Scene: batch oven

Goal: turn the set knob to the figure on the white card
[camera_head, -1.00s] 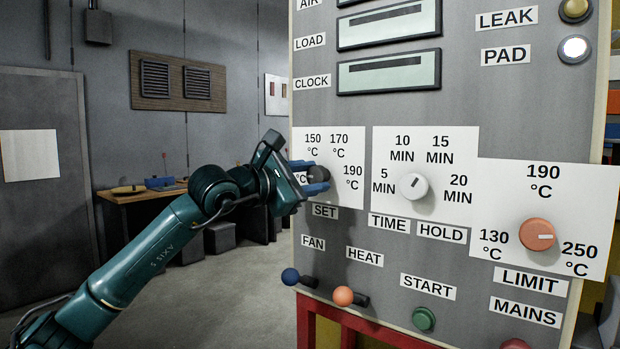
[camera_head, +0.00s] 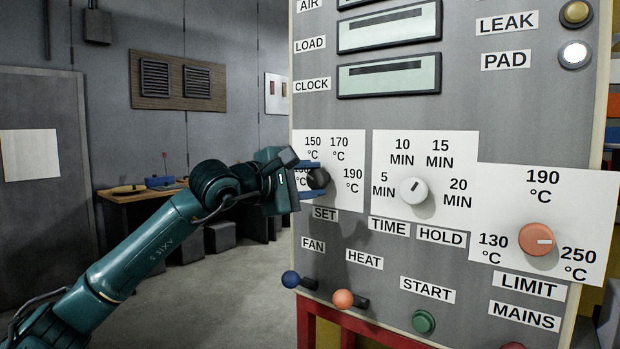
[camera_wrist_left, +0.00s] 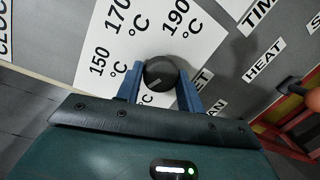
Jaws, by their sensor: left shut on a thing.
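The set knob (camera_head: 318,178) is dark and round, on a white scale plate (camera_head: 352,150) above the SET label (camera_head: 325,213). The plate reads 150, 170 and 190 °C; a lower left figure is partly covered by my gripper. My left gripper (camera_head: 312,180) is shut on the knob, one blue finger above and one below it. In the left wrist view the knob (camera_wrist_left: 160,73) sits between both fingers, with a short pale mark on its face. No white card with a readable figure shows.
The time knob (camera_head: 413,190) and orange limit knob (camera_head: 537,238) are to the right. Below are a blue-tipped fan lever (camera_head: 291,279), an orange-tipped heat lever (camera_head: 343,298) and a green start button (camera_head: 424,320). A blank-looking white sheet (camera_head: 30,155) hangs far left.

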